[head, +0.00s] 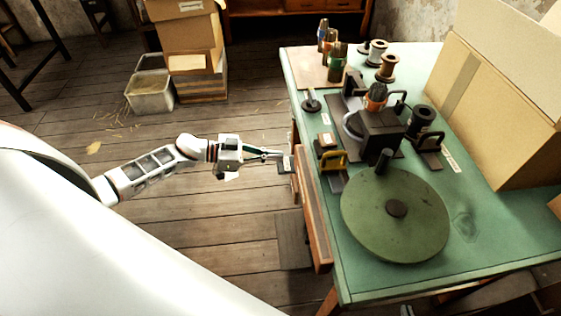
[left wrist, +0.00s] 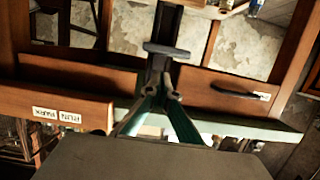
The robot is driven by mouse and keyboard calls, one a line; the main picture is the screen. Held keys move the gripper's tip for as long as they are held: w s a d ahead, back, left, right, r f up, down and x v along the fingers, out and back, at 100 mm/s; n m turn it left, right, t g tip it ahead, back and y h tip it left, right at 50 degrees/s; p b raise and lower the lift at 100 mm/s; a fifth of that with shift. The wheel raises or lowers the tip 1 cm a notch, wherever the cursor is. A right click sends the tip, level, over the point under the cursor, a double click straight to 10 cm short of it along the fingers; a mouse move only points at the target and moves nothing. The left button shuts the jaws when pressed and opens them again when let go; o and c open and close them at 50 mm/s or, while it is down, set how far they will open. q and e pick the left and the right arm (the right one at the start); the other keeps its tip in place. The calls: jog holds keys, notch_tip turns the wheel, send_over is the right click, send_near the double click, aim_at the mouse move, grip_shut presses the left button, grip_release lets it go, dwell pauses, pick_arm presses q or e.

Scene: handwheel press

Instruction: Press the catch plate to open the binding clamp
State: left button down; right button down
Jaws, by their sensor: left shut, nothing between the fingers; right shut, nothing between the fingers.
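My left gripper (head: 278,156) is shut and empty, pointing right at the table's left side. Its closed fingertips also show in the left wrist view (left wrist: 168,92). Just past them is a small grey plate (head: 287,165) at the table's side, seemingly the catch plate. In the left wrist view a grey plate (left wrist: 166,50) on a dark upright part lies just beyond the fingertips; I cannot tell whether they touch. The press (head: 380,132) stands on the green table behind a round green handwheel (head: 420,215) with a dark upright knob. I cannot clearly pick out the binding clamp.
The green table (head: 470,245) has a wooden drawer (head: 316,215) sticking out on its left side, close to my left gripper. The floor left of the table is open.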

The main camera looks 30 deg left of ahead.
pick_arm(q)
jog(key=v, duration=0.8)
jog(key=shift+s+a+f, duration=0.2)
jog(key=shift+a+f, duration=0.05)
jog(key=shift+a, duration=0.05)
dwell(0.4)
jog(key=s+d+f+n+t+y, duration=0.25)
jog(key=d+f+t, duration=0.2)
jog(key=d, duration=0.45)
jog(key=s+d+f+n+g+y, duration=0.1)
jog(key=s+d+f+n+y, duration=0.1)
jog(key=s, duration=0.6)
jog(key=s+d+f+n+g+y, duration=0.1)
jog(key=s+d+f+n+y, duration=0.1)
jog(key=s+d+f+y, duration=0.2)
jog(key=s+f+y+p, duration=0.1)
jog(key=s+f, duration=0.2)
jog(key=s, duration=0.1)
jog(key=shift+d, duration=0.4)
jog(key=shift+f+n+y, duration=0.1)
jog(key=shift+n+y, duration=0.15)
